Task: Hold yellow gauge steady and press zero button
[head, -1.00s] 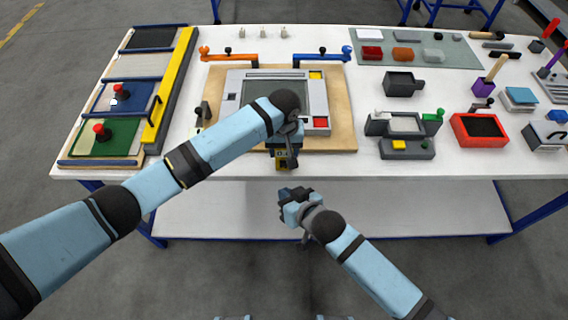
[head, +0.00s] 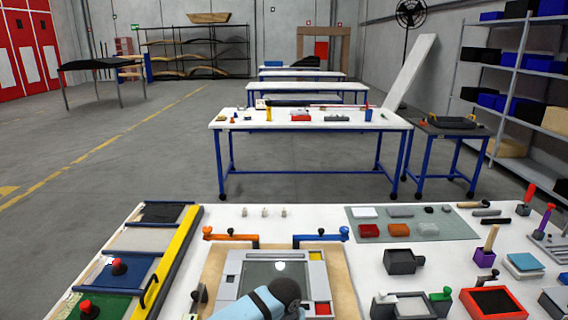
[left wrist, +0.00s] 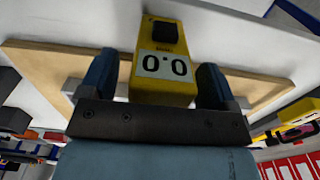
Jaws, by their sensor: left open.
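The yellow gauge (left wrist: 142,88) is in the left wrist view, with a white display that reads 0.0 and a dark button (left wrist: 164,32) on the same face. My left gripper (left wrist: 156,64) is open, with one blue finger on each side of the gauge. A gap shows at the left finger; I cannot tell whether the right one touches it. In the head view only part of my left arm shows at the bottom edge, and the gauge is out of frame. My right gripper is in neither view.
In the head view, a wooden board (head: 338,282) carries a grey frame (head: 232,268) on the white table. Orange (head: 230,237) and blue (head: 322,238) clamps stand behind it. Left is a yellow-edged rack (head: 175,262); right are several bins and tools. Another table (head: 300,125) stands farther back.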

